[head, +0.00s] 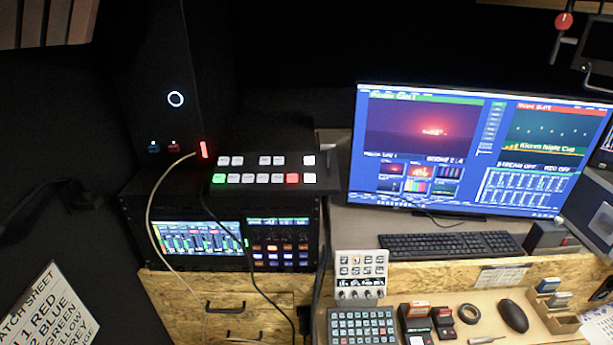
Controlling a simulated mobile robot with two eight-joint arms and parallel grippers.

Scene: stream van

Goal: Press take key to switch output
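A black switcher panel (270,178) with two rows of white keys sits on top of the rack at centre left. In its lower row one key glows green (219,178) and one glows red (292,178); the others look white. The key labels are too small to read, so I cannot tell which is the take key. The monitor (480,150) shows a green-topped pane with a red sunset picture at left and a red-topped pane reading something like "Night Cup" at right. Neither of my grippers is in view.
A cable (150,225) loops in front of the rack (230,245) from the panel's left side. A dark tower with a white ring (175,99) stands behind. A keyboard (450,245), white button pad (361,272), dark keypad (362,327) and mouse (514,316) are at right.

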